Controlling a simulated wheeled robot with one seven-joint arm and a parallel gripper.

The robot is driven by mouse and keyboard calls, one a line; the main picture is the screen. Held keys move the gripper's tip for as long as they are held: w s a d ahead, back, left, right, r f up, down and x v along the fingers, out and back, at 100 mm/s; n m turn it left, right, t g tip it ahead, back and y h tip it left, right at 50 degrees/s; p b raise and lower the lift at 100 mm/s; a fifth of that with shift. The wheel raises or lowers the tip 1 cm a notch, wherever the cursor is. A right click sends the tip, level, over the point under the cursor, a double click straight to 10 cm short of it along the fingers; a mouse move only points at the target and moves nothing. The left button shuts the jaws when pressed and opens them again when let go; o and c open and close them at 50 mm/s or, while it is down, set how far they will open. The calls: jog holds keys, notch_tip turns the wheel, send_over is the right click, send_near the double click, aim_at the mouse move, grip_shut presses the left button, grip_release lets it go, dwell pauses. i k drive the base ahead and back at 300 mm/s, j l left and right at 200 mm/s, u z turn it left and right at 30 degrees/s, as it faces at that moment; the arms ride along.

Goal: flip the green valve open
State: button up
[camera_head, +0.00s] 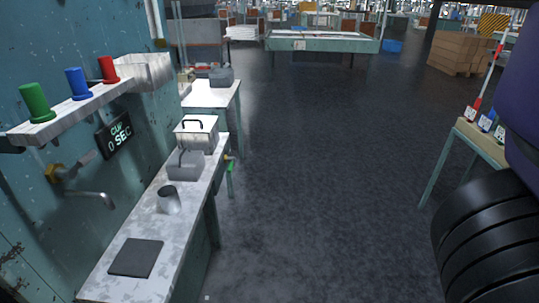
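A small green handle (230,184) hangs at the right edge of the long white bench, below a small yellow fitting (228,157). It looks like the green valve, and its handle points down. It is too small to tell its exact setting. My gripper is not in view. Only dark ribbed and purple parts, apparently of my own arm, show at the right edge, far from the valve.
The long bench (101,289) along the left wall carries a dark plate (136,258), a metal cup (168,200) and grey boxes. Green (36,102), blue (77,84) and red (108,70) pieces stand on a shelf above a tap (90,196). The middle floor is clear.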

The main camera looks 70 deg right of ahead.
aim_at(231, 159)
jog(key=z, duration=1.2)
